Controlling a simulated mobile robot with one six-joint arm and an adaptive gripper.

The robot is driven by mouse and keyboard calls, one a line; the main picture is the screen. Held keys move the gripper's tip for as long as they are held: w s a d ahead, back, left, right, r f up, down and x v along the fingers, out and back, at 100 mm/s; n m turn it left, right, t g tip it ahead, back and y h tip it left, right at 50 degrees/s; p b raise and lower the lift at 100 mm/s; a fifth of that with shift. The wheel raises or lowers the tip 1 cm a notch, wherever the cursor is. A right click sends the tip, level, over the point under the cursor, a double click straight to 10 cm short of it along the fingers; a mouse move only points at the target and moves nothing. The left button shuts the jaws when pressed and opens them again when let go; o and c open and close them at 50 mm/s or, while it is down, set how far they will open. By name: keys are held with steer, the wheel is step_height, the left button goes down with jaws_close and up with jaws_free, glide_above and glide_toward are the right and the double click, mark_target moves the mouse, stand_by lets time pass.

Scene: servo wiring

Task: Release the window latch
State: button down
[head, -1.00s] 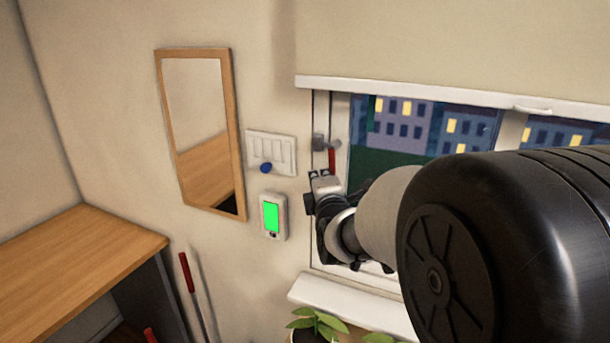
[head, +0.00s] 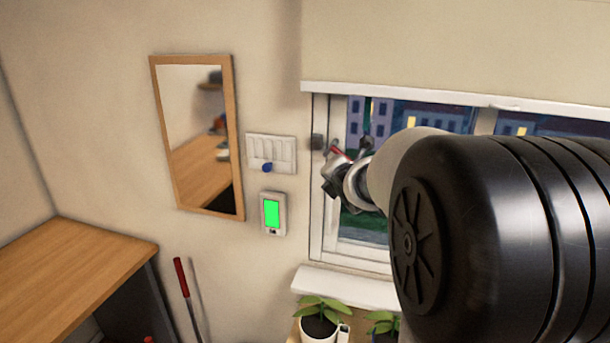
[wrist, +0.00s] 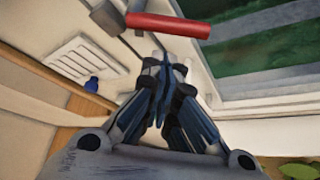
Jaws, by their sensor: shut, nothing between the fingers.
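The window latch has a red handle (head: 337,151) and a grey mount (head: 317,142) on the left side of the window frame. In the head view the handle slants down to the right from near the mount. In the wrist view the red handle (wrist: 168,25) lies across the top, just beyond my fingertips, with the grey mount (wrist: 108,18) at its left end. My gripper (wrist: 165,72) is shut and empty, its fingers together. It also shows in the head view (head: 331,184), just below the handle and partly hidden by my arm. I cannot tell whether it touches the handle.
A switch panel (head: 271,153) with a blue knob and a device with a green screen (head: 272,214) are on the wall left of the window. A mirror (head: 198,137) hangs farther left. Potted plants (head: 321,318) stand below the sill (head: 346,287). A blind (head: 455,50) covers the window top.

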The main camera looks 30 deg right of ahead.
steer(key=d+n+g+h, duration=0.1)
steer(key=s+d+r+n+g, duration=0.1)
steer(key=n, duration=0.1)
steer(key=d+r+n+g+h, duration=0.1)
steer(key=d, duration=0.1)
steer(key=shift+s+d+r+g+h, duration=0.1)
steer(key=shift+s+r+g+h, duration=0.1)
steer(key=shift+s+g+h, duration=0.15)
steer(key=shift+f, duration=0.1)
stand_by(0.6)
